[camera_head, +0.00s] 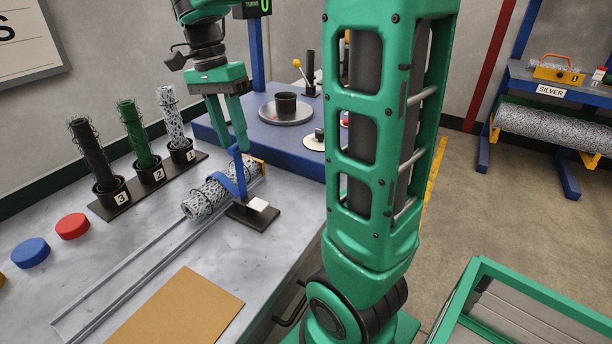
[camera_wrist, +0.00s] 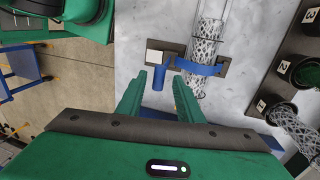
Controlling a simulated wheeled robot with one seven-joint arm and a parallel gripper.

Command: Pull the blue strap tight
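A blue strap (camera_head: 240,178) lies over a rolled silver mesh (camera_head: 205,198) near the end of a metal rail on the bench. The strap also shows across the roll in the wrist view (camera_wrist: 200,68). The strap's free blue end (camera_wrist: 158,80) stands out beside the roll, next to a dark bracket with a white pad (camera_head: 258,204). My gripper (camera_wrist: 158,88) is open, with its two green fingers on either side of the blue end in the wrist view. In the head view my gripper (camera_head: 230,135) is just above the strap. Contact cannot be told.
Several mesh rolls stand in numbered black holders (camera_head: 152,176) at the left. Red (camera_head: 72,226) and blue (camera_head: 31,252) round caps sit on the bench. A brown sheet (camera_head: 178,312) lies in front. A blue platform (camera_head: 275,135) with a turntable stands behind.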

